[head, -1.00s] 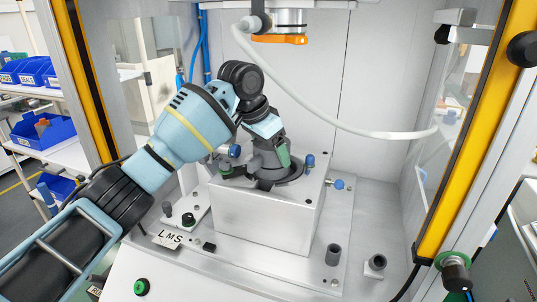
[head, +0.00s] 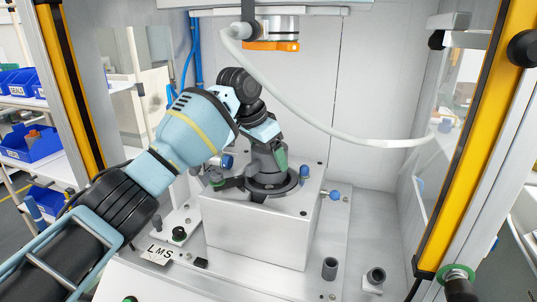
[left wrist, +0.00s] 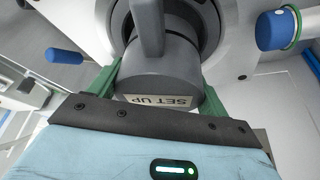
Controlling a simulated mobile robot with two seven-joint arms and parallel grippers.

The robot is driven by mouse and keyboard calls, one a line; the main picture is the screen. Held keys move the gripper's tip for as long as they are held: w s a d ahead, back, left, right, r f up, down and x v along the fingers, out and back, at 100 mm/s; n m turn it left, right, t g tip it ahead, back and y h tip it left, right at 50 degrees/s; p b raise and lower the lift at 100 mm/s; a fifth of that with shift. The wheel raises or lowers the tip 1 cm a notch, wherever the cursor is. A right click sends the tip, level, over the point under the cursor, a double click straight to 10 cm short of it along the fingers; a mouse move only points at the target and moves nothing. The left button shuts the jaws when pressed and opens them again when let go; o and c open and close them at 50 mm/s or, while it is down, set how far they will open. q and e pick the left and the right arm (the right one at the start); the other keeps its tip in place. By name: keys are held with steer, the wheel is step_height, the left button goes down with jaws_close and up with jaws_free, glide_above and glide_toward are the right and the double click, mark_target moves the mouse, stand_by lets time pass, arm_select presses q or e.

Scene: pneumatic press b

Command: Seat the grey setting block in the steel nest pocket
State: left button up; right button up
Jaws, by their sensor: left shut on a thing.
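The grey setting block (head: 264,160) is a dark grey cylinder. In the left wrist view the block (left wrist: 165,62) shows a "SET UP" label on its side and a grey bar across it. My left gripper (head: 268,158) has its green fingers on both sides of the block and is shut on it; the gripper (left wrist: 157,85) also shows in the left wrist view. The block stands over the dark round ring of the steel nest (head: 290,190). Its lower end is at the ring, but I cannot tell how deep it sits in the pocket. My right gripper is out of view.
The large steel block (head: 255,235) carries the nest and has several blue-capped pins (head: 334,195). A white hose (head: 330,133) sags behind, below the press head with an orange collar (head: 271,45). Grey posts (head: 329,268) stand at front right. Yellow frame posts (head: 470,140) flank the opening.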

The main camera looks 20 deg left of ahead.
mark_target(261, 149)
arm_select(q)
steer(key=shift+f+p, duration=0.3)
steer(key=shift+f, duration=1.35)
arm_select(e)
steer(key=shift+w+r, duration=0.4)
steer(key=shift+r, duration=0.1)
arm_select(q)
steer(key=o, duration=1.3)
steer(key=shift+f, duration=0.2)
steer(key=v, duration=0.7)
steer(key=shift+w+r+p, duration=0.1)
steer(key=shift+p, duration=0.2)
steer(key=shift+s+r, duration=0.2)
steer(key=shift+r, duration=0.2)
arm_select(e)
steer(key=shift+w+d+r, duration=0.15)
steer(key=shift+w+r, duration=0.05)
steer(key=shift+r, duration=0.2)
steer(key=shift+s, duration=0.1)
